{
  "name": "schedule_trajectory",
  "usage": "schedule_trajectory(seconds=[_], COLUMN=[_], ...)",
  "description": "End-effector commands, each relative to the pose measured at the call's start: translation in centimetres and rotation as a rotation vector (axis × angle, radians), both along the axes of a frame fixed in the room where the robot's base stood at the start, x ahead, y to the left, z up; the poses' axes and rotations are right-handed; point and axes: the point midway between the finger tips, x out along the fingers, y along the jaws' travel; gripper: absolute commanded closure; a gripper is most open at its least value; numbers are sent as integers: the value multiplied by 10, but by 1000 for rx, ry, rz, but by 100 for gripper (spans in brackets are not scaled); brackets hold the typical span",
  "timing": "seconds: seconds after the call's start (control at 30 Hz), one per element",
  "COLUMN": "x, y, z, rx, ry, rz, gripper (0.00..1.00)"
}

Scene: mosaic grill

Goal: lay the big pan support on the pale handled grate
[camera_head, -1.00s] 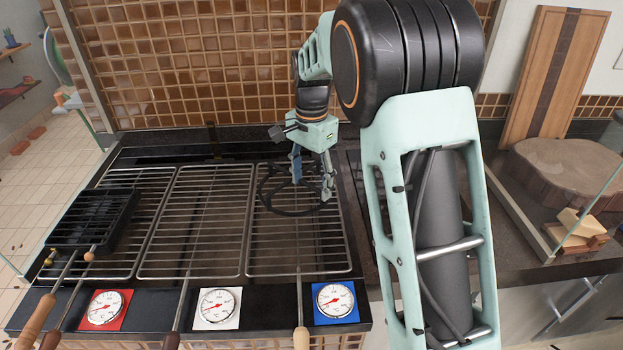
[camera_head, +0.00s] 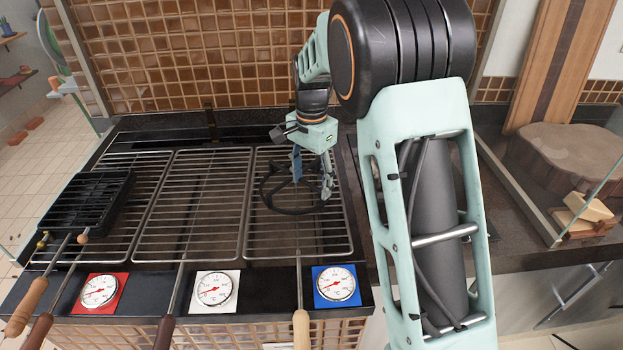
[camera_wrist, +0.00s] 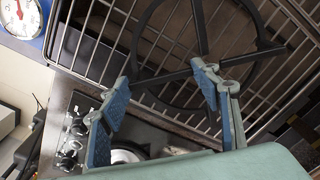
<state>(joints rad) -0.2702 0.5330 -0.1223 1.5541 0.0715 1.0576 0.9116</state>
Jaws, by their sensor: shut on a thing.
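The big pan support is a black ring with spokes (camera_head: 292,212), in the head view over the right-hand grate. My gripper (camera_head: 311,188) points down and is shut on it. In the wrist view a dark spoke of the pan support (camera_wrist: 165,77) runs between my blue-padded fingers (camera_wrist: 163,86). The pale handled grate (camera_head: 300,257) is the wire grate at the right, with its pale wooden handle (camera_head: 301,330) at the front. The ring overlaps this grate's middle and right part. Whether it touches the bars I cannot tell. My fingers hide part of the ring.
Two more wire grates (camera_head: 195,261) with darker handles lie to the left. A black grill basket (camera_head: 90,200) sits on the far-left one. Dials (camera_head: 335,286) line the front. A glass panel, a wooden stump (camera_head: 570,150) and a tall board stand at the right.

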Motion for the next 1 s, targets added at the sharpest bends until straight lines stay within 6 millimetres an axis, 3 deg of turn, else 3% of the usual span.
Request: schedule_trajectory(seconds=[0.17, 0.2, 0.37, 1.0], x=[1, 1, 0, 0], y=[0, 0, 0, 0], z=[1, 1, 1, 1], rx=[1, 1, 1, 0], ry=[-2, -2, -2, 0], rz=[0, 0, 0, 0], gripper=[80, 42, 24, 22])
